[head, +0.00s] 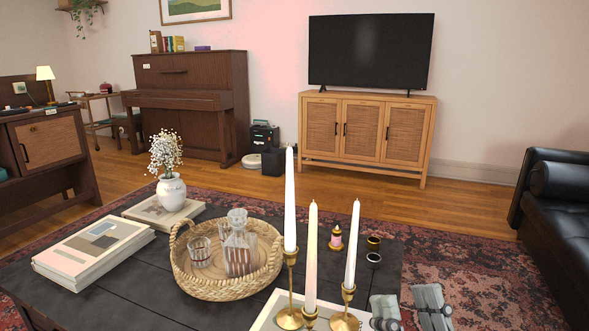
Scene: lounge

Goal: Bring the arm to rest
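My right gripper (406,305) shows at the bottom edge of the head view, right of the candles. Its two grey fingers stand apart with an empty gap between them, so it is open and holds nothing. The rest of my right arm is out of the frame. My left gripper and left arm do not show.
A dark coffee table (135,290) holds a wicker tray (215,290) with a decanter, books (95,250), a white flower vase (171,192) and three tall candles (290,200) close left of my gripper. A black sofa (560,215) stands right; patterned rug (480,270) lies between.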

